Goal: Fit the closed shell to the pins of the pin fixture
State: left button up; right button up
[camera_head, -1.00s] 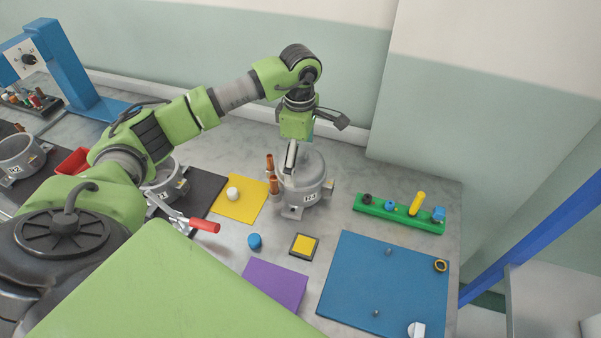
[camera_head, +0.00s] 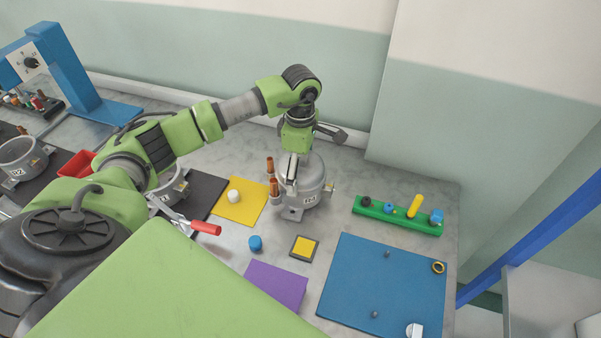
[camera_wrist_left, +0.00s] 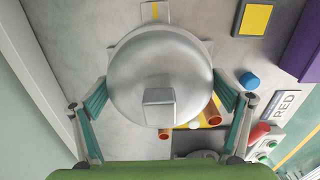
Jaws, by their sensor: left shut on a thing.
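The closed shell (camera_head: 313,180) is a grey domed can with feet, a label and two copper tubes on its left side. It stands upright on the table at the picture's middle. My left gripper (camera_head: 296,172) comes down over it from above and is shut on it. In the left wrist view, the fingers (camera_wrist_left: 160,100) lie on both sides of the shell's silver dome (camera_wrist_left: 158,60). The pin fixture looks to be the blue plate (camera_head: 350,280) at the lower right, with two small upright pins and a yellow-black ring. My right gripper is not in view.
A green rack (camera_head: 398,215) with several small parts stands behind the blue plate. A yellow mat (camera_head: 232,208), a blue cap (camera_head: 255,243), a yellow-black square (camera_head: 304,247) and a purple mat (camera_head: 275,286) lie near the shell. A red-handled clamp (camera_head: 205,228) is at left.

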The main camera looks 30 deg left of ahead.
pick_arm(q)
jog(key=shift+w+r+b, duration=0.1)
jog(key=shift+r+b, duration=0.4)
jog(key=shift+r, duration=0.05)
jog(key=shift+r+b, duration=0.6)
jog(key=shift+r, duration=0.05)
jog(key=s+d+r, duration=0.1)
jog(key=r, duration=0.1)
jog(key=s+d+r+b, duration=0.1)
jog(key=d+r, duration=0.1)
jog(key=r, duration=0.1)
jog(key=shift+s+d+r+b, duration=0.25)
jog(key=shift+s+r+b, duration=0.1)
jog(key=shift+s+b, duration=0.05)
jog(key=s+d+r+b, duration=0.1)
jog(key=s+d+r, duration=0.4)
jog(key=s+d, duration=0.1)
jog(key=shift+s+d+b, duration=0.25)
jog(key=shift+d+b, duration=0.1)
jog(key=shift+d, duration=0.25)
